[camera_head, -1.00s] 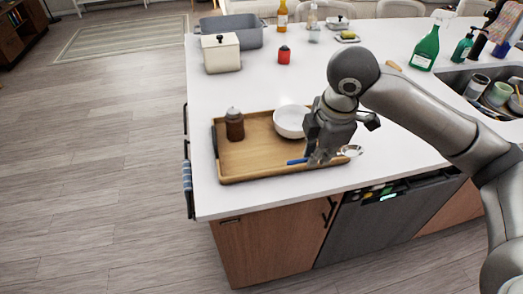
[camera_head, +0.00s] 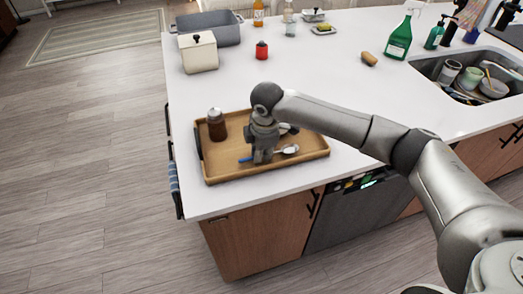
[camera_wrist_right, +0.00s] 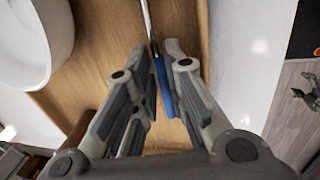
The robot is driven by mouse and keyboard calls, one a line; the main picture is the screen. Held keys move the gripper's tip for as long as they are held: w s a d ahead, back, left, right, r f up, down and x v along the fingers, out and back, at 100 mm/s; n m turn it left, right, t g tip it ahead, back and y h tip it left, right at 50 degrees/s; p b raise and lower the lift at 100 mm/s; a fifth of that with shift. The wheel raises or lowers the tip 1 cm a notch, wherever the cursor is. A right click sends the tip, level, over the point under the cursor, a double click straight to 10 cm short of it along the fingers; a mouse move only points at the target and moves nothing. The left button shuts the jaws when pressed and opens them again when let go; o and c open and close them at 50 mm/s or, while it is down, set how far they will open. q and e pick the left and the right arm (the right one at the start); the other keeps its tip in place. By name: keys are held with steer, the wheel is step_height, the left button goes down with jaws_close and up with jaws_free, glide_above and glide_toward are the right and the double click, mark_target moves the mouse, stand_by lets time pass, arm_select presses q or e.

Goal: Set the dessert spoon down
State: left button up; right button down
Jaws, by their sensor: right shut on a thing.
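The dessert spoon (camera_head: 289,149) has a blue handle and a shiny metal bowl. My right gripper (camera_head: 263,158) is shut on the handle, low over the wooden tray (camera_head: 228,172), near its front side. In the right wrist view, the blue handle (camera_wrist_right: 162,88) sits between the fingertips (camera_wrist_right: 160,60), with the metal shaft running up past them. The spoon's bowl points right in the head view. I cannot tell whether the spoon touches the tray. My left gripper is not in view.
A dark brown jar (camera_head: 216,126) stands on the tray's left part. A white bowl (camera_wrist_right: 22,45) is beside the gripper, mostly hidden by my arm in the head view. The counter's middle is clear.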

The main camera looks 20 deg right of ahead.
steer(key=shift+f, duration=0.4)
steer(key=c, duration=1.7)
jaws_free()
steer(key=shift+f, duration=0.15)
steer(key=shift+c, duration=0.2)
step_height(320, 180, up, 12)
steer(key=s+b, duration=0.1)
steer(key=s, duration=0.1)
steer(key=shift+s+b, duration=0.15)
steer(key=shift+b, duration=0.15)
